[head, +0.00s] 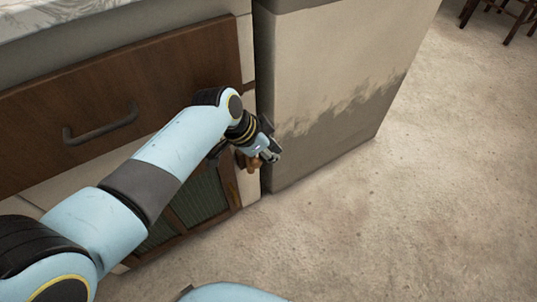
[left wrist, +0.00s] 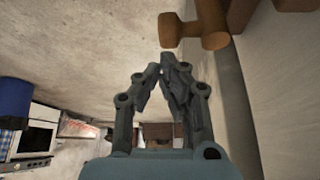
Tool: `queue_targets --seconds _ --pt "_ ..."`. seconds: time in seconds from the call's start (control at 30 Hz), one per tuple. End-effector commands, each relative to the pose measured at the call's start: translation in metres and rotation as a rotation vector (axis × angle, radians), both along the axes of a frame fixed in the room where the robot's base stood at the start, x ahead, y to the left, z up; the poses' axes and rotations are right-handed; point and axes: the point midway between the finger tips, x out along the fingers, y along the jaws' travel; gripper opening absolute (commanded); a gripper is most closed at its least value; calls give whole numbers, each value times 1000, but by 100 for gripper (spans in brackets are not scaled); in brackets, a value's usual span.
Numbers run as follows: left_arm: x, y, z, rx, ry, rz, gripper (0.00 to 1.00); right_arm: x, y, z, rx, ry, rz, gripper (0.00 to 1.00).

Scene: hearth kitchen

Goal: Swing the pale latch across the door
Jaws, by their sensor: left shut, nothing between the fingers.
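My left gripper (head: 269,152) is at the right edge of the low cabinet, by the upper right corner of the brown-framed door (head: 236,192) with its dark green panel. Its fingers are shut and empty; they also show in the left wrist view (left wrist: 163,66). A small tan-brown wooden piece, likely the latch (head: 253,164), shows just below the gripper. In the left wrist view a wooden knob-like piece (left wrist: 214,41) sits just beyond the fingertips, apart from them. My arm hides part of the door, and the latch's full shape and angle are unclear. My right gripper is out of view.
A wide wooden drawer with a dark handle (head: 101,124) is above the door. A large pale, stained block (head: 325,95) stands close to the right of the cabinet. Another wooden piece (left wrist: 296,4) shows at the wrist view's top right. Open floor (head: 420,215) lies to the right.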

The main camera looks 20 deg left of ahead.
Motion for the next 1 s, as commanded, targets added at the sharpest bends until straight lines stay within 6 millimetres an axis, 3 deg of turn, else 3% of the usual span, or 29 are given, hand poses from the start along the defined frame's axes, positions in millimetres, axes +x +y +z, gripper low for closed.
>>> queue_targets --seconds 0.67,1.0 --pt "-8 7 -1 -14 -20 0 0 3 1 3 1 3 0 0" --pt "-11 9 0 -50 -64 0 0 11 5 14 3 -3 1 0"
